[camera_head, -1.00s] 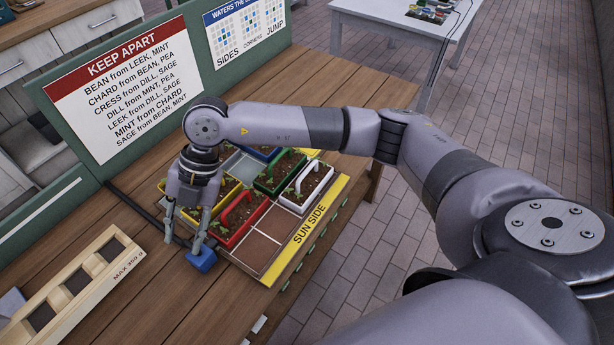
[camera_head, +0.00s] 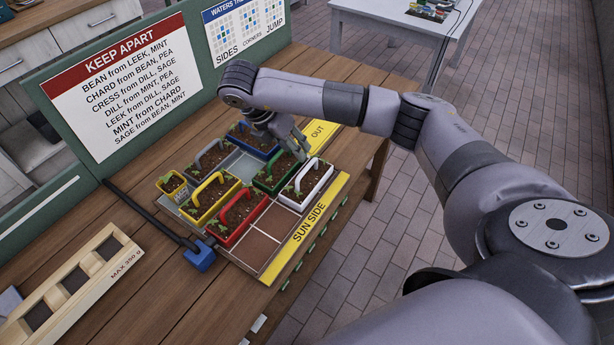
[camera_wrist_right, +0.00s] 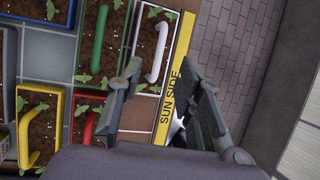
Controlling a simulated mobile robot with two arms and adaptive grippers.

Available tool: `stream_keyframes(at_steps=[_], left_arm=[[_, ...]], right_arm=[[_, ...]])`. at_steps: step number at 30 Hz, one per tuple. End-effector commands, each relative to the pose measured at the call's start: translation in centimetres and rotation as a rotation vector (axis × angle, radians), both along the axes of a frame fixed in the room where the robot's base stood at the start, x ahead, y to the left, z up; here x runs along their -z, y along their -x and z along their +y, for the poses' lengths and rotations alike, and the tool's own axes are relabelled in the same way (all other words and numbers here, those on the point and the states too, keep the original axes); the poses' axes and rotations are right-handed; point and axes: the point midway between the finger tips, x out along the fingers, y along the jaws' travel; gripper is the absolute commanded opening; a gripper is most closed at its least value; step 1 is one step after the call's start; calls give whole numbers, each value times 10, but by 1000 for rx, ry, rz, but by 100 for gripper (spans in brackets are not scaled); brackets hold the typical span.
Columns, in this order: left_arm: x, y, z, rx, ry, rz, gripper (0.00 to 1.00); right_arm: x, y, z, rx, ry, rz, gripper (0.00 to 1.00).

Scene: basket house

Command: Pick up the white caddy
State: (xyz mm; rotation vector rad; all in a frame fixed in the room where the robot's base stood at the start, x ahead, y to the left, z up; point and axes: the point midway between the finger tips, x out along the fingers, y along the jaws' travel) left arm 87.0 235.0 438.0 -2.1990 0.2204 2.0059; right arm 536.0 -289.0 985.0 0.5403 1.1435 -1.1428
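The white caddy (camera_head: 320,186) is a white-rimmed soil tray with small seedlings and an upright white handle. It stands at the right of the back row on the tray board, beside the green caddy (camera_head: 262,184). My left gripper is out of view.
Red (camera_head: 231,240), yellow (camera_head: 190,214) and blue (camera_head: 240,131) caddies stand close by. Bare squares (camera_head: 278,222) lie in front of the white caddy. A blue-ended black rod (camera_head: 201,256) and a wooden rack (camera_head: 75,283) lie at left.

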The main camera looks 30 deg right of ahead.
Motion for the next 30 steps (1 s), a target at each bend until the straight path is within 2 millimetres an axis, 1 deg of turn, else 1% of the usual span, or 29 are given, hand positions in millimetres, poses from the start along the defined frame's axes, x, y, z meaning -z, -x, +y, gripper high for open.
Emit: stream_keyframes(at_steps=[1, 2, 6, 10, 14, 17, 18, 21, 24, 30], left_arm=[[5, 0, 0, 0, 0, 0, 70], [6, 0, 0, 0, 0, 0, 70], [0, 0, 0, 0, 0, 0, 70], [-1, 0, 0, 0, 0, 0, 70], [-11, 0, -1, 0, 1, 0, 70], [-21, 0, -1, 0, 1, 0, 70], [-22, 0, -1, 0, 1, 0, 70], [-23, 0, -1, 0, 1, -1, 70], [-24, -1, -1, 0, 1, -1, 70], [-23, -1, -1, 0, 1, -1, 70]], right_arm=[[13, 2, -3, 2, -2, 4, 33], [17, 2, -5, 2, -2, 4, 33], [29, 1, -13, 1, -1, 2, 33], [35, 1, -16, -1, 0, 1, 33], [46, 5, -19, -1, 1, 5, 33], [61, 8, -23, 0, 0, 5, 33], [68, 8, -25, 1, -1, 4, 33], [79, 7, -30, 0, -1, 2, 33], [85, 7, -32, -1, -1, 0, 33], [85, 7, -32, -1, -2, -1, 33]])
